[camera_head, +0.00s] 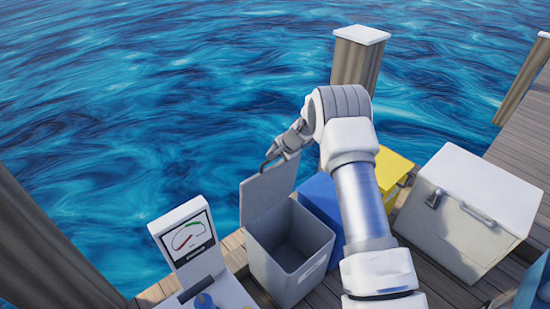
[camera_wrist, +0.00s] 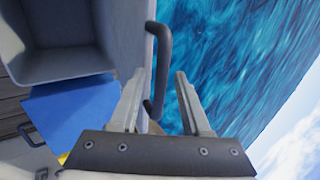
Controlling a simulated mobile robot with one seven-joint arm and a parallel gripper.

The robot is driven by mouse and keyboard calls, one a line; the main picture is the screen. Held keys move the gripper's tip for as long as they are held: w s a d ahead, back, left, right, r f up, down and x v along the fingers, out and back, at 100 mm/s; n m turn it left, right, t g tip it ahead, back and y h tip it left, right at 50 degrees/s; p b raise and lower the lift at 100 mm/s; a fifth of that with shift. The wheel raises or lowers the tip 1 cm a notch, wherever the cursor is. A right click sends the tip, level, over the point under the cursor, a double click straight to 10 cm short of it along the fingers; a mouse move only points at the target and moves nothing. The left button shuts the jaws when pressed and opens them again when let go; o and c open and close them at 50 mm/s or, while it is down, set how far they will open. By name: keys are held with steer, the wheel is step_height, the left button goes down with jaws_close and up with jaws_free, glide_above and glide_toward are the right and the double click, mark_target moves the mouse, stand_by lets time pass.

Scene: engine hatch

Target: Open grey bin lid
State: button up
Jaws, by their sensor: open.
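The grey bin (camera_head: 290,252) stands on the dock, and its inside shows from above. Its grey lid (camera_head: 268,190) stands raised, roughly upright, along the bin's far left side. My gripper (camera_head: 270,158) is at the top edge of the lid, at its dark handle. In the wrist view my gripper (camera_wrist: 160,92) is open, with the dark lid handle (camera_wrist: 160,70) between its two fingers. The lid (camera_wrist: 126,40) shows left of the handle, with the open bin (camera_wrist: 62,62) beyond it. Whether the fingers touch the handle I cannot tell.
A blue bin (camera_head: 322,205) stands right beside the grey bin, partly behind my arm. A yellow box (camera_head: 392,168) and a white cooler (camera_head: 478,200) stand farther right. A gauge unit (camera_head: 187,238) stands at the left. Wooden posts (camera_head: 357,58) edge the dock, with open water beyond.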

steer(key=shift+r, duration=0.1)
steer(key=b+v, duration=0.1)
steer(key=v, duration=1.6)
steer(key=shift+r, duration=0.2)
steer(key=s+a+r+n+h, duration=0.15)
steer(key=s+r+n, duration=0.45)
steer(key=s+r, duration=0.95)
steer(key=s+d+n+h, duration=0.1)
steer(key=s+d+n, duration=0.1)
steer(key=s, duration=0.9)
steer(key=s+d+r+n+h, duration=0.1)
steer(key=s+n, duration=0.1)
steer(key=s, duration=1)
steer(key=shift+s+d+r+n, duration=0.3)
steer(key=shift+d+n, duration=0.05)
steer(key=shift+n, duration=0.05)
